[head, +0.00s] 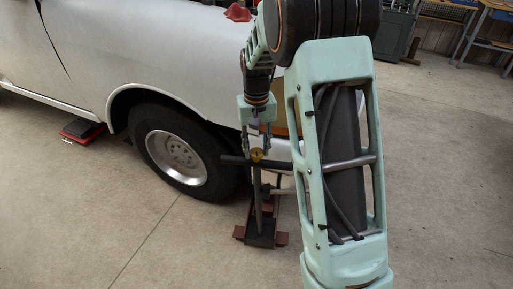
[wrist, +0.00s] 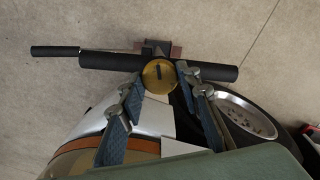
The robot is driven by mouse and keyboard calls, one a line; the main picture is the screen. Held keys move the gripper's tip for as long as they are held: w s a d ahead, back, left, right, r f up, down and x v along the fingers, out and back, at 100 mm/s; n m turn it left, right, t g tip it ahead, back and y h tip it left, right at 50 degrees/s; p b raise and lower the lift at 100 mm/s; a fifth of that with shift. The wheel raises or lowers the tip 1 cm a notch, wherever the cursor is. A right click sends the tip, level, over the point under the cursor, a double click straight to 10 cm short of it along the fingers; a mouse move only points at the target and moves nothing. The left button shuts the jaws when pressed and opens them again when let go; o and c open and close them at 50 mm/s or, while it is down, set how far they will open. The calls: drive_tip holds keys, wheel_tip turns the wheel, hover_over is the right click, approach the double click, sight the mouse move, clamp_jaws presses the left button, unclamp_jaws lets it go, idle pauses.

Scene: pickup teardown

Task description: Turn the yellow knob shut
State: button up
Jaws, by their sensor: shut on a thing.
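The yellow knob (head: 257,155) is round and sits at the middle of a dark crossbar (head: 234,160) on an upright post above a floor jack (head: 262,238). In the wrist view the knob (wrist: 158,74) shows its face with a short dark mark, and the crossbar (wrist: 110,65) runs behind it to both sides. My gripper (head: 256,150) points down over the knob. In the wrist view its blue fingers (wrist: 160,80) flank the knob and are shut on it. The exact contact at the fingertips is hard to see.
A white vehicle (head: 160,50) with a front wheel (head: 176,158) stands at left, close to the jack. A red and black object (head: 83,129) lies on the floor under the vehicle's side. Benches (head: 490,25) stand at the back right. The concrete floor at right is clear.

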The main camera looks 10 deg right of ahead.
sight(257, 151)
drive_tip(key=shift+m, duration=1.1)
drive_tip(key=shift+r, duration=0.1)
drive_tip(key=o, duration=1.1)
wheel_tip(257, 151, up, 12)
